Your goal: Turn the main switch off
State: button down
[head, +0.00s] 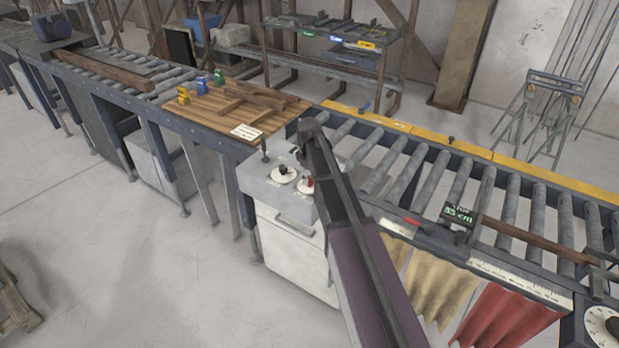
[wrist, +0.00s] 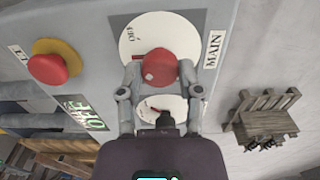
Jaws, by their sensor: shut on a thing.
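The main switch is a red knob (wrist: 158,66) on a white round dial (wrist: 137,30), with a MAIN label (wrist: 214,50) beside it. OFF is printed at the dial's upper left in the wrist view. My gripper (wrist: 159,74) has one finger on each side of the red knob and is shut on it. My gripper hides part of the dial, and I cannot tell which mark the knob points to. In the head view the red knob (head: 307,182) shows on the grey control box (head: 262,182), beside my arm, which partly covers the box.
A second dial (wrist: 160,108) sits close to the knob, partly behind my gripper. A red button on yellow (wrist: 52,66) and a green-lettered display (wrist: 84,112) are at left. Roller conveyor (head: 425,180) and a wooden board table (head: 225,115) flank the box. Floor in front is clear.

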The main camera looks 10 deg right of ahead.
jog(key=m, duration=0.4)
jog(key=shift+s+m, duration=0.1)
jog(key=shift+m, duration=0.2)
jog(key=m, duration=0.4)
dwell(0.3)
jog(key=shift+c, duration=1.3)
grip_release()
jog(key=shift+n, duration=0.4)
